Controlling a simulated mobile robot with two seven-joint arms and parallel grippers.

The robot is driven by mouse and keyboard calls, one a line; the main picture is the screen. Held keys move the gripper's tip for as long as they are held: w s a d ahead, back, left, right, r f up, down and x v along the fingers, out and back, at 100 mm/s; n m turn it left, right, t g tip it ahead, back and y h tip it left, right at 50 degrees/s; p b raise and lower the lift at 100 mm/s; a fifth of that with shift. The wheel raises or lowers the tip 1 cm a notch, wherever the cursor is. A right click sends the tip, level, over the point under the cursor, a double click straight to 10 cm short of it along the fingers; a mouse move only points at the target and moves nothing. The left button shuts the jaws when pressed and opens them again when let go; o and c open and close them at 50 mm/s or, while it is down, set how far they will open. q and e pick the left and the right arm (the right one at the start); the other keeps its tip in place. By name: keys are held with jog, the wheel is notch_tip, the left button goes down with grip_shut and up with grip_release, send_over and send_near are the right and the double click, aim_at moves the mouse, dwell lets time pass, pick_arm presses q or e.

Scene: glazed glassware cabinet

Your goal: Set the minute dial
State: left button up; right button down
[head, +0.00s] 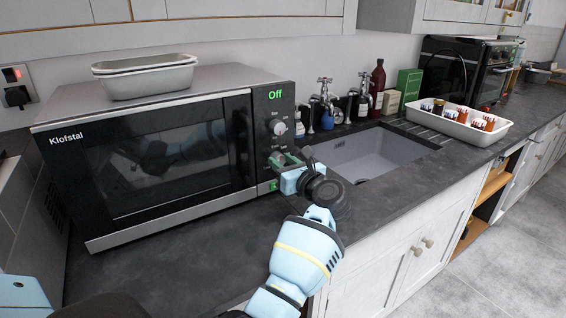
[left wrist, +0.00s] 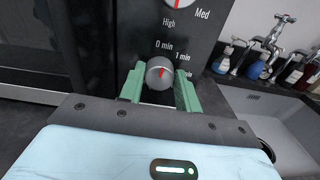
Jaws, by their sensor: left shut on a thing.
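The microwave (head: 165,150) stands on the dark counter, its door shut and its display reading "Off". The minute dial (left wrist: 159,73) is the lower knob on its control panel, a grey round knob with a red mark. The mark points up and slightly right, and I cannot tell exactly which label it meets. Labels "0 min" and "1 min" show above it; another is partly hidden by a finger. My left gripper (head: 287,168) is at the lower panel, its green fingers (left wrist: 185,92) shut on the dial from both sides. My right gripper is not in view.
The upper dial (head: 277,127), marked High and Med, sits above. A grey dish (head: 147,80) rests on the microwave. Right of it are a sink (head: 375,155), bottles (head: 377,84) and a white tray (head: 448,126) of jars. Counter in front of the microwave is clear.

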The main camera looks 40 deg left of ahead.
pick_arm(q)
jog(key=m+p, duration=0.2)
jog(key=m, duration=0.3)
jog(key=shift+d+r, duration=0.1)
jog(key=shift+r, duration=0.05)
jog(key=m+p, duration=0.1)
jog(key=m, duration=0.3)
jog(key=shift+w, duration=0.1)
jog(key=m+p, duration=0.2)
jog(key=m, duration=0.3)
jog(key=shift+f+m+p, duration=0.15)
jog(key=shift+m+p, duration=0.05)
jog(key=shift+m, duration=0.6)
jog(key=shift+f+m+p, duration=0.15)
jog(key=shift+m, duration=0.65)
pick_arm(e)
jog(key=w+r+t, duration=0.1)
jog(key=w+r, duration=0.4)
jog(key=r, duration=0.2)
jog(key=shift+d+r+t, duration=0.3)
pick_arm(q)
jog(key=o, duration=1)
jog(key=shift+c, duration=0.2)
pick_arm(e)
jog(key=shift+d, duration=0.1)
